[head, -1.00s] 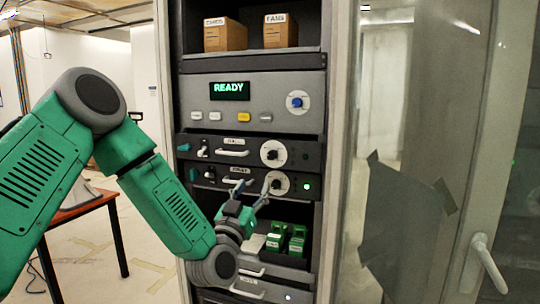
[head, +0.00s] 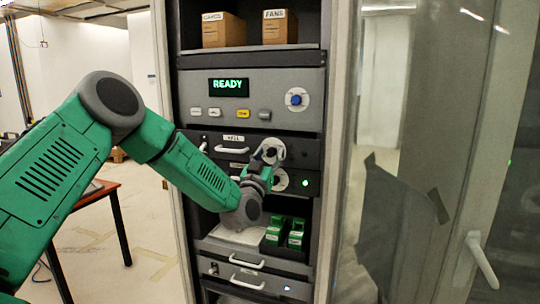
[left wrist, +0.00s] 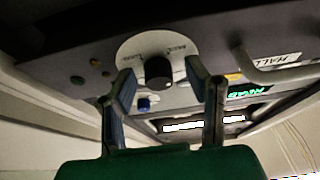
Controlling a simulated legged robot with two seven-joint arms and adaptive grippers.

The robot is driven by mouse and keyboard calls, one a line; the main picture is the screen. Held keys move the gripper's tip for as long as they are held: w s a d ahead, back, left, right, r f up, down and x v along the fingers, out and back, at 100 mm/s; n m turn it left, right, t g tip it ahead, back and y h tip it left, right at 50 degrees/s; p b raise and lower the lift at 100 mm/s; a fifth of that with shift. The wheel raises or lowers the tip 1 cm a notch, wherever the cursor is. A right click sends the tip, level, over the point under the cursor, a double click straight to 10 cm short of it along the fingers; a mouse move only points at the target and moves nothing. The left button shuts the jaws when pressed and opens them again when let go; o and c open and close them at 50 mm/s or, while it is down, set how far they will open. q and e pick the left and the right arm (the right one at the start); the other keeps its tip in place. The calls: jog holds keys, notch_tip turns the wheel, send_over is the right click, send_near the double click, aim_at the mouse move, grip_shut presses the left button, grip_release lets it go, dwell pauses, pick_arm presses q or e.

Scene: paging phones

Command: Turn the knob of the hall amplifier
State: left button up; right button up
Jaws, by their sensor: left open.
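The hall amplifier (head: 234,151) is a dark rack unit with a white handle and a label reading HALL. Its knob is dark on a round white dial (head: 271,148); the gripper partly covers the dial in the head view. In the left wrist view the dark knob (left wrist: 159,72) stands on its white dial between two fingers. My left gripper (head: 268,158) is open at the front of this dial, a finger on either side of the knob in the left wrist view. I cannot tell whether the fingers touch it. My right gripper does not show.
Above is a grey panel with a READY display (head: 229,87), several buttons and a blue knob (head: 296,98). Below is a similar amplifier with a lit green lamp (head: 305,183). Green items (head: 295,235) stand in a bay beneath. A glass door (head: 400,170) is at right.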

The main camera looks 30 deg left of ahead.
pick_arm(q)
grip_shut()
jog(key=n+y+b, duration=0.2)
jog(key=n+b, duration=0.1)
jog(key=shift+d+f, duration=0.1)
jog(key=shift+f, duration=0.05)
jog(key=shift+n+g+y+b, duration=0.55)
jog(key=shift+n+b, duration=0.2)
jog(key=shift+n, duration=0.6)
jog(key=shift+n+g+y+b, duration=0.5)
jog(key=shift+n+b, duration=0.2)
jog(key=shift+n, duration=0.65)
jog(key=shift+r, duration=0.2)
